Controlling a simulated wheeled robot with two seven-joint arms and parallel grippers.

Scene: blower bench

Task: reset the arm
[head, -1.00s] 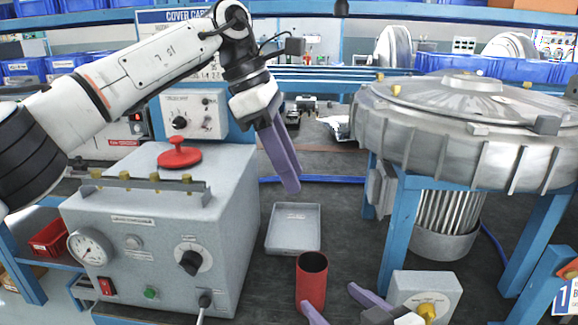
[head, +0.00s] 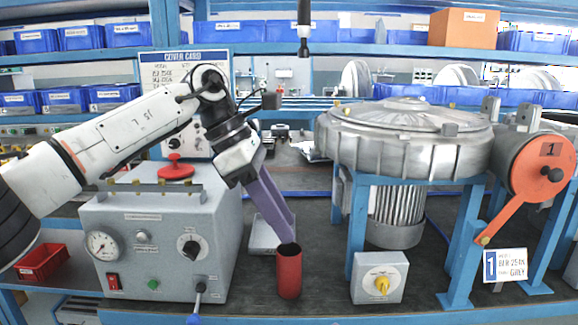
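My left arm comes in from the left, and my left gripper (head: 288,238) points down and right with its purple fingers. Its tips appear just above or behind the rim of a red cylindrical cup (head: 289,272); I cannot tell if they touch it. The fingers overlap from this side, so their gap is hidden, and no held object shows. My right gripper is out of view.
A grey control box (head: 150,235) with a gauge and knobs stands below the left arm. A shallow grey tray (head: 262,238) lies behind the fingers. The large blower (head: 405,150) on blue legs, a small yellow-knob box (head: 379,278) and an orange lever (head: 512,208) stand right.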

